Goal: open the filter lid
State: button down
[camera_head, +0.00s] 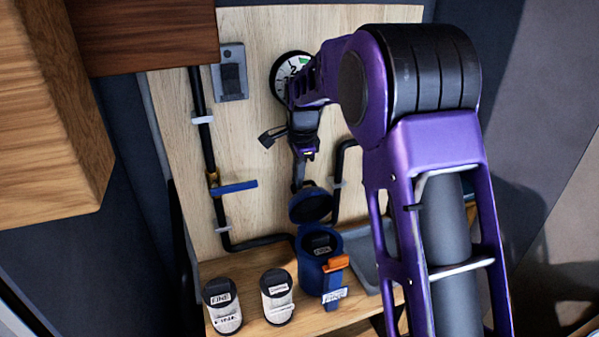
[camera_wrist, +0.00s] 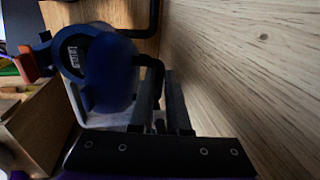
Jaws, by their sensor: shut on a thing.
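The blue filter housing (camera_head: 308,270) stands on the wooden shelf in the head view, with a dark labelled cartridge (camera_head: 321,243) showing in its open top. Its round dark-blue filter lid (camera_head: 310,206) is tilted up behind the opening, towards the wall panel. My gripper (camera_head: 299,182) reaches down to the lid's upper back edge and is shut on it; the exact contact is hard to see. In the wrist view my gripper's fingers (camera_wrist: 161,85) are close together beside the lid (camera_wrist: 112,75), and the housing (camera_wrist: 47,54) shows behind it.
Two labelled filter cartridges (camera_head: 222,304) (camera_head: 278,296) stand left of the housing. An orange clip (camera_head: 336,263) is on the housing's front. Black pipes, a blue-handled valve (camera_head: 235,187) and a round gauge (camera_head: 291,72) are on the wooden panel. A grey tray (camera_head: 361,262) lies at right.

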jog(key=shift+w+a, duration=0.4)
jog(key=shift+w, duration=0.5)
jog(key=c, duration=0.9)
grip_release()
jog(key=shift+f, duration=0.15)
jog(key=shift+d, duration=0.1)
jog(key=s+r, duration=0.1)
jog(key=r, duration=0.4)
jog(key=s+r, duration=0.1)
jog(key=r, duration=0.5)
jog(key=s+d+r, duration=0.1)
jog(key=r, duration=0.5)
jog(key=shift+s+p, duration=0.3)
jog(key=shift+p, duration=0.05)
